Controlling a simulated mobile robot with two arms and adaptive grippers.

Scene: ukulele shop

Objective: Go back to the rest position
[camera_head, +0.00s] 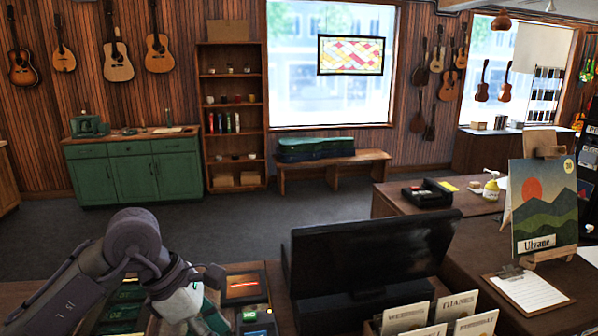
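My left arm comes in from the lower left, and its dark grey and white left gripper (212,300) points down at the counter near the bottom edge. A white and green shape shows at its end, but I cannot tell whether that is part of the gripper or something in it. The fingertips are partly hidden, so open or shut is unclear. My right gripper is not in view.
A black monitor (362,250) stands on the counter right of my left gripper. Small dark devices (245,288) lie close by it. Cards (405,318), a clipboard (528,290) and a mountain picture (543,205) are at right. Open floor (240,232) lies beyond.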

